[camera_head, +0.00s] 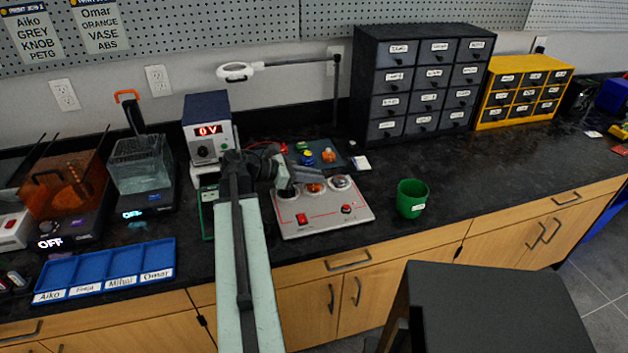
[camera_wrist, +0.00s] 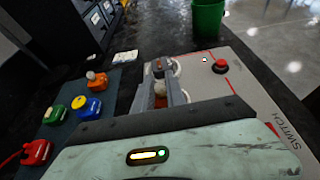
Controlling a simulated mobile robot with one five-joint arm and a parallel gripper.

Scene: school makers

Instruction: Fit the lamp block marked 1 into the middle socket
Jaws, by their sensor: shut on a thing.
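The grey socket board (camera_head: 325,216) lies on the bench with a row of round sockets, the right one (camera_head: 340,182) clear to see. My gripper (camera_head: 305,178) is low over the middle of the board. In the wrist view my gripper (camera_wrist: 162,88) is shut on a small lamp block (camera_wrist: 160,89) with a pale, orange-tinted dome. An orange spot shows at the middle socket (camera_head: 315,187) beside the fingers. The fingers hide much of the block and socket. I cannot read its mark or tell whether it is seated.
A dark mat (camera_wrist: 82,128) left of the board in the wrist view holds several coloured lamp blocks. A green cup (camera_head: 411,198) stands right of the board. A power supply (camera_head: 208,127) stands behind left, and black drawers (camera_head: 423,80) behind right. The bench front right is clear.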

